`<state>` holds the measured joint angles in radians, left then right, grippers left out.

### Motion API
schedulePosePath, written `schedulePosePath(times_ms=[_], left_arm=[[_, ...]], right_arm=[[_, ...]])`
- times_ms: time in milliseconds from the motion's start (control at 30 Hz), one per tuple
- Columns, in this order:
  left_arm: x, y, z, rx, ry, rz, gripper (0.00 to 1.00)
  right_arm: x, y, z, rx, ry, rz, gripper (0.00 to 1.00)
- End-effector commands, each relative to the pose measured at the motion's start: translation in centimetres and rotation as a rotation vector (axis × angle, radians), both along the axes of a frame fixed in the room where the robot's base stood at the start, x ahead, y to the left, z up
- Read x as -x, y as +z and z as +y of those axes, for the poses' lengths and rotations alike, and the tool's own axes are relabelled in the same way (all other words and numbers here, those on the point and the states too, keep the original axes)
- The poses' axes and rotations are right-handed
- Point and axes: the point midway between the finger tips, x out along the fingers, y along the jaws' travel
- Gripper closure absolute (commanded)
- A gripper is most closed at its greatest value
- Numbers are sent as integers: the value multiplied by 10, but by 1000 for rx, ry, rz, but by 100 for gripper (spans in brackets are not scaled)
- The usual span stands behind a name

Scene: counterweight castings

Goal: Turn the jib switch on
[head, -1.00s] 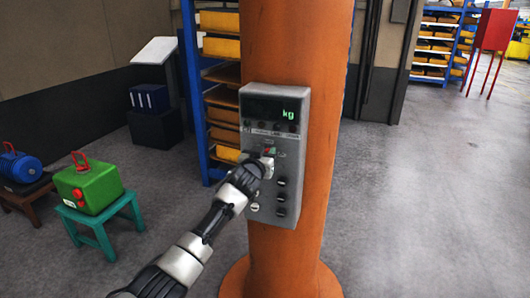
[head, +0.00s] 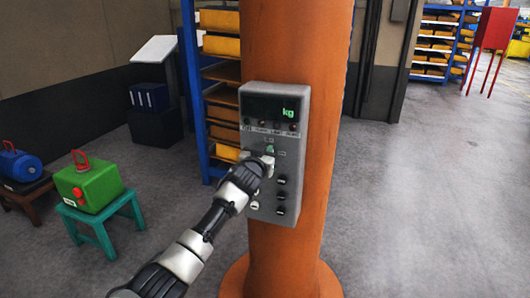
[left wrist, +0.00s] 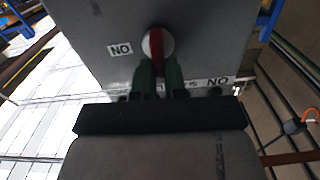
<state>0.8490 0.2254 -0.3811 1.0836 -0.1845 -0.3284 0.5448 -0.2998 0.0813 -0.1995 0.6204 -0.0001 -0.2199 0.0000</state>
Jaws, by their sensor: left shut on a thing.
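A grey control box (head: 293,160) is fixed to an orange column (head: 297,45). It has a dark display with green "kg", a row of small knobs or lamps below it, and several dark switches lower down. My left gripper (head: 267,162) is at the box's left middle and covers part of its face. In the left wrist view, a round switch (left wrist: 157,43) with a red bar handle sits on the grey face. My left gripper's fingers (left wrist: 159,72) are shut on the lower end of the bar, which stands nearly upright there. Labels reading "NO" lie beside and below it. My right gripper is out of view.
A green block with a red handle (head: 88,185) sits on a teal stool (head: 97,222) at left, near a blue motor-like casting (head: 20,165). A shelf with yellow bins (head: 220,47) stands behind the column. Grey floor is clear at right.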

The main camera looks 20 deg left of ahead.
Motion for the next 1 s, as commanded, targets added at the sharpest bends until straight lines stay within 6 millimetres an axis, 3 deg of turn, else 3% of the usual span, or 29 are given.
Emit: schedulePosePath(times_ms=[1000], left_arm=[[0,-9,-14,-898,-1,-29,100]], right_arm=[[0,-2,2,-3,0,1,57]])
